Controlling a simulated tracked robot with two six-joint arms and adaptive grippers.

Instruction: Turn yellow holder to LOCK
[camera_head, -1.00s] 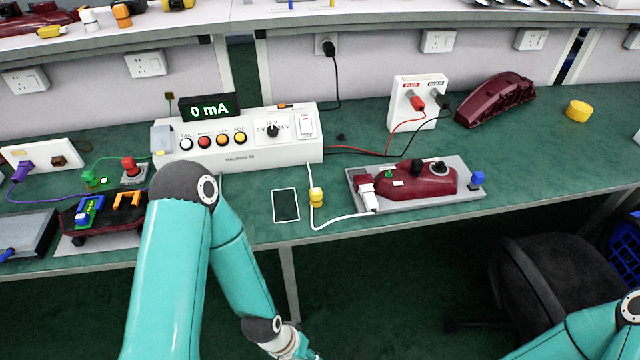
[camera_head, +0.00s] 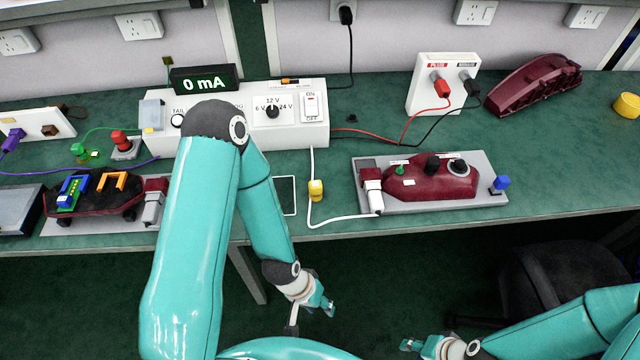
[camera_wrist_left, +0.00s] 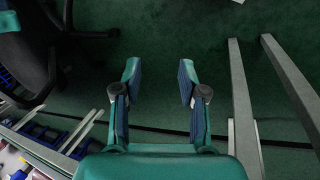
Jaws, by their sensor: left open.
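No piece in view is clearly marked as a yellow holder or with LOCK. A small yellow piece (camera_head: 316,190) sits on the white cable at the bench's front, and a round yellow object (camera_head: 627,106) lies at the far right. The dark red lamp (camera_head: 432,178) on a grey plate carries green, black and grey knobs. My left gripper (camera_head: 328,306) is low in front of the bench, below its edge. In the left wrist view it is open and empty (camera_wrist_left: 160,84), above the floor. My right gripper (camera_head: 406,345) is at the bottom, away from the bench; its jaws are unclear.
A white tester box (camera_head: 318,137) with a 0 mA display (camera_head: 203,79) stands at the back. Another lamp (camera_head: 108,192) is at left, partly behind my left arm. A black chair (camera_head: 565,270) stands front right. Cables cross the bench.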

